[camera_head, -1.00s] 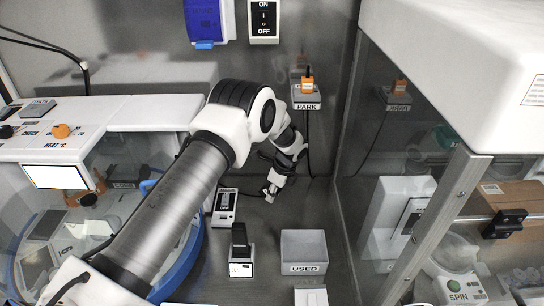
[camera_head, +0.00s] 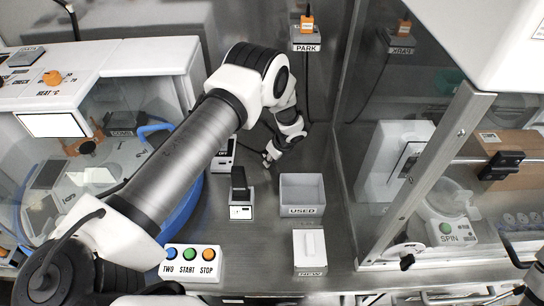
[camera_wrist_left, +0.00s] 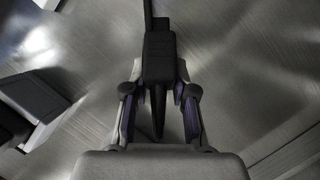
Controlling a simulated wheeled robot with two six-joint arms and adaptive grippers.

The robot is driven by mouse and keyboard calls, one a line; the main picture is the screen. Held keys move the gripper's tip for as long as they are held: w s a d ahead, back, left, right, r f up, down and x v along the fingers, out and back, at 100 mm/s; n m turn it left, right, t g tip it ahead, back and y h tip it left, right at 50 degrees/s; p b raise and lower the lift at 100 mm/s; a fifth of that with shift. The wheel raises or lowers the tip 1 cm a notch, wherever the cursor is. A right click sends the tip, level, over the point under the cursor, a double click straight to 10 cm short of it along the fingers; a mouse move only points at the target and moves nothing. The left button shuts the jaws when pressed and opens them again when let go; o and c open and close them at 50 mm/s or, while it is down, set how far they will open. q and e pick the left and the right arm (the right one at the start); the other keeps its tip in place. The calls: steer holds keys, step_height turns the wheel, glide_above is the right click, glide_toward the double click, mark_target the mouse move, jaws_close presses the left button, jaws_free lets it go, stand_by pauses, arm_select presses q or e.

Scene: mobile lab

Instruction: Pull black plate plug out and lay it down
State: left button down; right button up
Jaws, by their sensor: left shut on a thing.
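My left gripper (camera_head: 268,158) is low, close to the grey metal surface, behind and left of the USED bin. In the left wrist view its fingers (camera_wrist_left: 159,90) are closed around a black plug (camera_wrist_left: 158,55). A dark cable runs up from the plug in that view. In the head view the plug is too small to make out at the fingertips. I cannot tell whether the plug touches the surface. My right gripper is not in view.
A grey USED bin (camera_head: 302,208) stands right of the gripper, with a white NEW box (camera_head: 309,262) in front. A black block (camera_head: 239,178) on a white base stands front left. The glass wall (camera_head: 385,150) bounds the right. Bare metal lies around the gripper.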

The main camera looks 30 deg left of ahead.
arm_select(q)
steer(key=shift+f, duration=0.1)
steer(key=c, duration=0.9)
jaws_free()
steer(key=shift+o, duration=0.2)
steer(key=v, duration=1.2)
